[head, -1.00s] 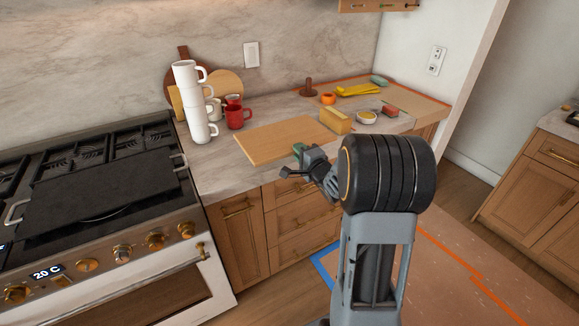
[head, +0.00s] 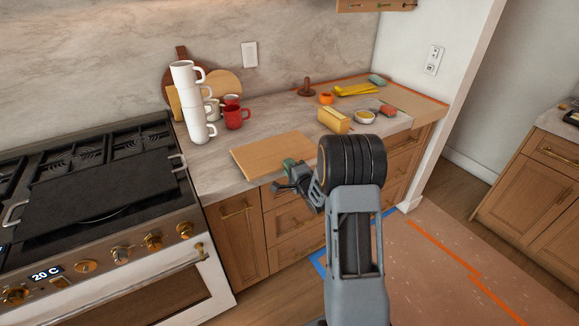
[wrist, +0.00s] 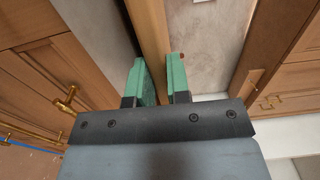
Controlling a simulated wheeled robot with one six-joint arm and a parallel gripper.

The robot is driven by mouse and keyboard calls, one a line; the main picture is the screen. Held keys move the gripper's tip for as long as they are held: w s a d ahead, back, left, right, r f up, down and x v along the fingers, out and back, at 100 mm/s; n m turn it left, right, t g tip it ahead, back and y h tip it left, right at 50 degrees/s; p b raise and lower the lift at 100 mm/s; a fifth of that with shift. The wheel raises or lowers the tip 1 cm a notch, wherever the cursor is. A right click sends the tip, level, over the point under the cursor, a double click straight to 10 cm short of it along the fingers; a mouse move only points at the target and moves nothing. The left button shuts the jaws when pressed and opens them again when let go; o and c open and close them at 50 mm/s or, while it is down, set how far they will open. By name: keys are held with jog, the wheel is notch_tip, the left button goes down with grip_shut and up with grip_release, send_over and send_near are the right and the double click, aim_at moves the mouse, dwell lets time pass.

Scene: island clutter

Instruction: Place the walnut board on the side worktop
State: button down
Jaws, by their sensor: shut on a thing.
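A flat, rectangular light-brown wooden board (head: 270,152) is at the front edge of the marble counter. My gripper (head: 287,177) is shut on its near edge. In the wrist view, the board (wrist: 150,30) passes between the green fingers (wrist: 162,80). I cannot tell whether it rests on the counter or is just above it. A dark brown board with a handle (head: 181,53) leans on the backsplash, partly hidden by white mugs. The worktop section (head: 415,105) at the far right has an orange outline.
A stack of white mugs (head: 193,103) and a red mug (head: 237,117) stand behind the board. A yellow block (head: 333,120), a small bowl (head: 362,116) and a red item (head: 387,110) sit to its right. The stove (head: 95,180) is at left.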

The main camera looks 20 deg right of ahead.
jog(key=shift+r, duration=0.1)
jog(key=c, duration=1.1)
grip_release()
jog(key=shift+f, duration=0.2)
